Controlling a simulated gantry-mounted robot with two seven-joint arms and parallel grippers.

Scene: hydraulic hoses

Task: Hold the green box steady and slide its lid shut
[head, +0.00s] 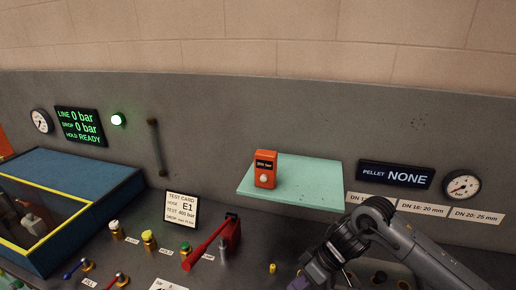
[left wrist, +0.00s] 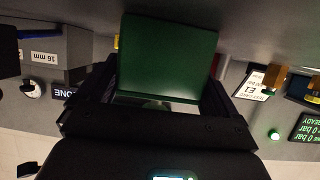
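The green box (left wrist: 168,52) fills the gap between the fingers of my left gripper (left wrist: 160,88) in the left wrist view. The fingers lie against its two sides, and the gripper looks shut on it. A lighter grey strip shows along the box's near edge; I cannot tell whether this is an opening or the lid. The lid is not clearly distinguishable. Neither the box nor my left gripper shows in the head view. My right arm comes in from the right there, and its gripper is cut off by the bottom edge.
A blue case with a yellow-edged window (head: 75,195) stands at the left. A pale green shelf (head: 315,185) carries an orange device (head: 265,170). A red lever tool (head: 228,238), a test card (head: 181,208) and several capped fittings are on the dark bench.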

